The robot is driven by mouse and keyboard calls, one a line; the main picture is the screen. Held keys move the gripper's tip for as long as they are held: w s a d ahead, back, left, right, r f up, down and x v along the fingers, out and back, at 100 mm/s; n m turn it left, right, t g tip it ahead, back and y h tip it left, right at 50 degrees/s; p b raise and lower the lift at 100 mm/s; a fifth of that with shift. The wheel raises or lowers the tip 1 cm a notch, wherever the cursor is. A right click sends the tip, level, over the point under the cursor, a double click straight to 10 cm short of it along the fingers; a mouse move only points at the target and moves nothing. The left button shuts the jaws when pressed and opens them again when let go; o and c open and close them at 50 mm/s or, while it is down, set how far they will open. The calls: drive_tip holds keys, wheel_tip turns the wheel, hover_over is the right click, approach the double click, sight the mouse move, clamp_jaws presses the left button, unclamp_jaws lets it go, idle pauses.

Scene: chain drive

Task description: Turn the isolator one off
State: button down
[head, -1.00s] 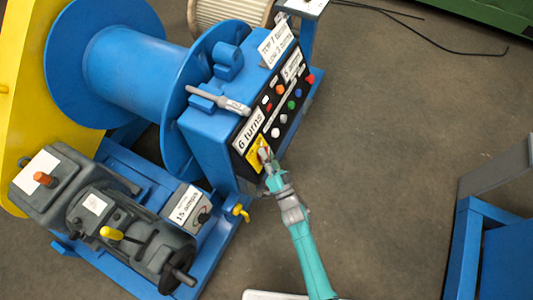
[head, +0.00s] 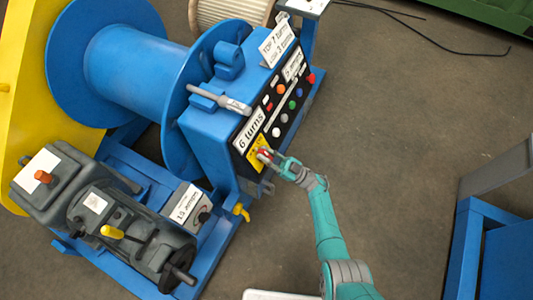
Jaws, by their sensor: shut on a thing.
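The panel is on the front of the blue machine. My gripper (head: 267,155) is shut on the red handle, reaching it from the lower right. The fingers hide part of the handle, so its exact angle is hard to tell. A "6 turns" label (head: 248,130) is just above the yellow plate.
Several coloured buttons line the panel beside the isolator. A grey tool-like bar (head: 222,100) lies on top of the blue box. A yellow valve (head: 241,211) sticks out below. The floor (head: 400,140) to the right is clear; a blue frame (head: 490,250) stands far right.

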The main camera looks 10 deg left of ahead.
sight(266, 154)
drive_tip(key=n+g, duration=0.7)
drive_tip(key=shift+r, duration=0.1)
drive_tip(key=shift+s+n+g+h, duration=0.1)
drive_tip(key=shift+n+g+h, duration=0.65)
drive_tip(key=shift+n+g, duration=0.55)
drive_tip(key=shift+s+n+g+h, duration=0.1)
drive_tip(key=shift+n+g+h, duration=0.8)
drive_tip(key=shift+n, duration=0.7)
drive_tip(key=shift+n+g, duration=0.3)
drive_tip(key=shift+f, duration=0.2)
drive_tip(key=c, duration=1.1)
unclamp_jaws()
drive_tip(key=shift+r, duration=0.15)
drive_tip(key=shift+r, duration=4.85)
